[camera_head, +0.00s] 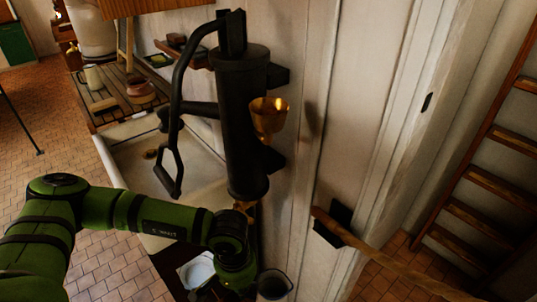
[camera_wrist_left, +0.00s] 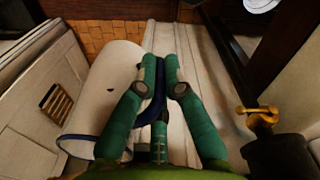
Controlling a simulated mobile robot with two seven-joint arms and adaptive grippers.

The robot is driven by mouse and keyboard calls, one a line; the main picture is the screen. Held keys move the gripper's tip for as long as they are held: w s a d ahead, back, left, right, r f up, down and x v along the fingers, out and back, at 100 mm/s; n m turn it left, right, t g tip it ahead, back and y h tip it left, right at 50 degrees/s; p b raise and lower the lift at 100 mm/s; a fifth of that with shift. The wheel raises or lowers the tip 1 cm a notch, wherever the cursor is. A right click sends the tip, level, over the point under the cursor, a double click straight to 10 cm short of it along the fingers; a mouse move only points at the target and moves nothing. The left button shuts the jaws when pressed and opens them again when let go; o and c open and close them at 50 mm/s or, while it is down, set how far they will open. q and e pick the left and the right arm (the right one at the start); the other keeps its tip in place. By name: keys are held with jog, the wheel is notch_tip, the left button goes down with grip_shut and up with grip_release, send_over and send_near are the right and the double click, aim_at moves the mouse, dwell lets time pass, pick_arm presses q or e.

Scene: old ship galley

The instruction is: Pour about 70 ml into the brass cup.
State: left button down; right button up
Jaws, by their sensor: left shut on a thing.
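The brass cup (camera_head: 268,115) is a flared cup fixed on the side of the black hand pump (camera_head: 240,125), its mouth facing up. My left gripper (camera_wrist_left: 158,82) is shut on the dark blue handle of a white jug (camera_wrist_left: 105,85) with a blue rim. In the head view the jug (camera_head: 274,285) looks dark, low at the bottom edge, below the pump and well below the brass cup. Most of the jug and the fingers are cut off or hidden there. What the jug holds cannot be seen. My right gripper is out of view.
A brass spout (camera_head: 244,206) is at the pump's foot; a brass fitting shows in the wrist view (camera_wrist_left: 258,112). The pump's lever (camera_head: 175,110) hangs to the left over a pale sink (camera_head: 125,150). A wooden pole (camera_head: 390,265) crosses the lower right. A ladder (camera_head: 480,195) stands at right.

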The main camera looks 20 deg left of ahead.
pick_arm(q)
jog(key=shift+w, duration=0.25)
